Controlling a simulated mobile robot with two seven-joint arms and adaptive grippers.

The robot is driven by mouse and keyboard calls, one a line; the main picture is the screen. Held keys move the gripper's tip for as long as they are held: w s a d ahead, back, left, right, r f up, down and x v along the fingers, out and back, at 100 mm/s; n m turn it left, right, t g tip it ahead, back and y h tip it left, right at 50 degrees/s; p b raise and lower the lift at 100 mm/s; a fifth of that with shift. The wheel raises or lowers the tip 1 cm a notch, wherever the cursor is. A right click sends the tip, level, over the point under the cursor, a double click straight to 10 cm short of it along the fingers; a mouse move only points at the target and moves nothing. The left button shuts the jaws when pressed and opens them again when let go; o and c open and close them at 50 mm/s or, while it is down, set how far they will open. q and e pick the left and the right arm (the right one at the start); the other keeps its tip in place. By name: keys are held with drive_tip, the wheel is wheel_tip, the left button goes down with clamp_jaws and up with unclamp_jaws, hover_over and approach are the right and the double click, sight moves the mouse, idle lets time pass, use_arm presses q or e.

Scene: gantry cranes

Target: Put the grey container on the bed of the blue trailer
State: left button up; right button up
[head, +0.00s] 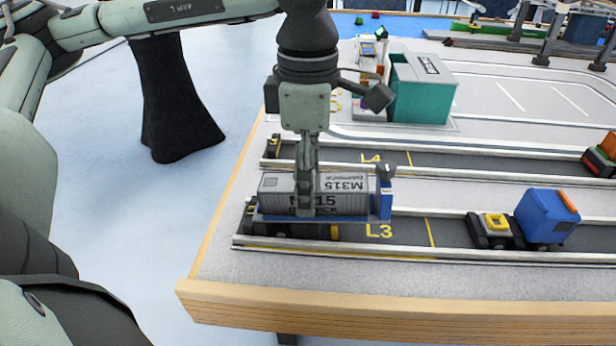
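The grey container (346,204), marked M315, lies lengthwise over the bed of the blue trailer (383,205) in lane L3. It looks level and appears to rest on the bed, though any small gap under it cannot be made out. My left gripper (305,205) points straight down over the container's middle. One finger runs down the container's near side and covers part of its lettering. The other finger is hidden behind the container, so I cannot tell whether the grip is closed. My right gripper is not in view.
A teal container (422,88) stands behind, beyond lane L4. A small vehicle with a yellow top (493,225) and a blue block (547,217) stand to the right in lane L3. Another vehicle (603,155) is at the right edge. The table's wooden edge (400,310) is in front.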

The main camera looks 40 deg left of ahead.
use_arm(q)
wheel_tip(320, 180, up, 12)
idle(0.5)
